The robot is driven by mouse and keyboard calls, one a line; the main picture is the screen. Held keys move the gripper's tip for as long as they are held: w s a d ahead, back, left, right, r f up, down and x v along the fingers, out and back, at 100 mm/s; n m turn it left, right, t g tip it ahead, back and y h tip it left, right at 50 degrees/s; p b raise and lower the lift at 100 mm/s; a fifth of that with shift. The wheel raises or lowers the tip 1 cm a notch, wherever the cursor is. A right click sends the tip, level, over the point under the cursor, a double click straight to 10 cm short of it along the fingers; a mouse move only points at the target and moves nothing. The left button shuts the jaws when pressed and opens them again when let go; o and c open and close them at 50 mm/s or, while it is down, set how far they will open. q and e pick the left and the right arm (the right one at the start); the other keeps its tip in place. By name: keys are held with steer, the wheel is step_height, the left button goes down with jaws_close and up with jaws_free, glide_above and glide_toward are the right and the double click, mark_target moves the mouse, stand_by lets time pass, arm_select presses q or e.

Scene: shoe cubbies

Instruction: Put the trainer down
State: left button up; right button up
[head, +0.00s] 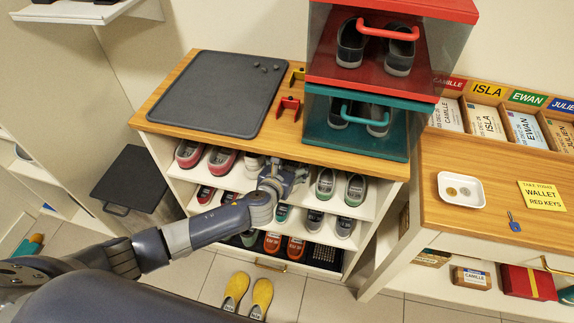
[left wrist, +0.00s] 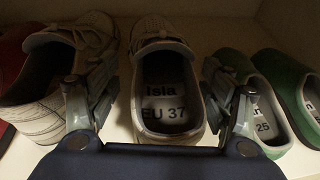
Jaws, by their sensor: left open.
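A beige trainer (left wrist: 165,45) stands on a white cubby shelf, its heel towards me and "Isla EU 37" on its insole, in the left wrist view. My left gripper (left wrist: 158,82) is open, with one finger on each side of the trainer's heel; I cannot tell whether they touch it. A matching beige trainer (left wrist: 75,45) stands just left of it. In the head view my left gripper (head: 284,176) reaches into the top shelf of the cubby and mostly hides the trainers; a pale part of one trainer (head: 254,163) shows beside it. My right gripper is not in view.
Green shoes (left wrist: 285,95) stand close on the right, and red shoes (head: 221,161) on the left. Above are the wooden cubby top (head: 187,70), with a dark tray (head: 222,93), and stacked shoe boxes (head: 360,138). Lower shelves hold more shoes.

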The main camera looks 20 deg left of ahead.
arm_select(q)
steer(key=shift+s+r, duration=0.2)
steer(key=shift+s, duration=0.15)
steer(key=p+v, duration=0.1)
steer(key=v, duration=1)
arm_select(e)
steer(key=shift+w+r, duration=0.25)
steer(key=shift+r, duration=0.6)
arm_select(q)
steer(key=shift+s+a+r, duration=0.1)
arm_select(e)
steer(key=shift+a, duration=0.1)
